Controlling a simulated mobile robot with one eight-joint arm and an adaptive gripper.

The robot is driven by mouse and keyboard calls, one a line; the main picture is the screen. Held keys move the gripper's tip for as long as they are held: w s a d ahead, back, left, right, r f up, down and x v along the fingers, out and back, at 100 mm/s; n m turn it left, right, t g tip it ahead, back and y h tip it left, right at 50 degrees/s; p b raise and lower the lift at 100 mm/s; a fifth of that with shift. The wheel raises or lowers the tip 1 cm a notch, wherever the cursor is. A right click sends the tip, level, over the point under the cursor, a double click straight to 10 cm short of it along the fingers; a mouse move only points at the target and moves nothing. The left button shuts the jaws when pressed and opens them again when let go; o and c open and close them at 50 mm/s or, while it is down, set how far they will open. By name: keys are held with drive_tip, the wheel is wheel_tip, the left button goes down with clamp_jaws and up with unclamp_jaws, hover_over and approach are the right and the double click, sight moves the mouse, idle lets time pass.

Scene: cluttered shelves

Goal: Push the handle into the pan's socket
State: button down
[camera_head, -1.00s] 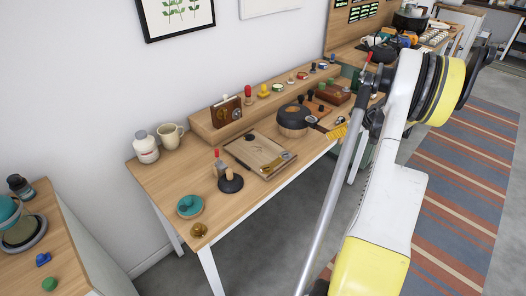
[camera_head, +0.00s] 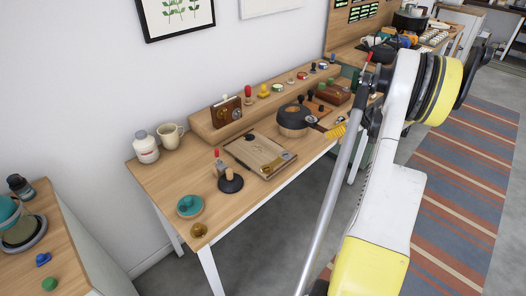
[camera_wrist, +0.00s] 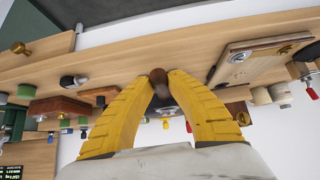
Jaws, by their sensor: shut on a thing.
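The dark pan (camera_head: 292,112) sits on a round wooden base at the right part of the long wooden table. My gripper (camera_head: 336,130) is at the table's front edge, to the right of the pan. In the wrist view its yellow fingers (camera_wrist: 158,88) are closed around the brown handle (camera_wrist: 158,76), seen nearly end-on. In the head view the dark handle (camera_head: 318,126) runs from the fingers toward the pan's right side. The pan is mostly hidden behind fingers and handle in the wrist view. I cannot tell whether the handle is inside the socket.
A wooden board (camera_head: 258,156) lies left of the pan. A raised shelf (camera_head: 222,136) with several small knobs runs along the wall behind. A reddish-brown box (camera_head: 334,95) stands behind the pan. A black-based stand (camera_head: 231,184) and teal dish (camera_head: 189,206) are farther left.

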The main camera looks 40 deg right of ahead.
drive_tip(key=c, duration=1.3)
unclamp_jaws()
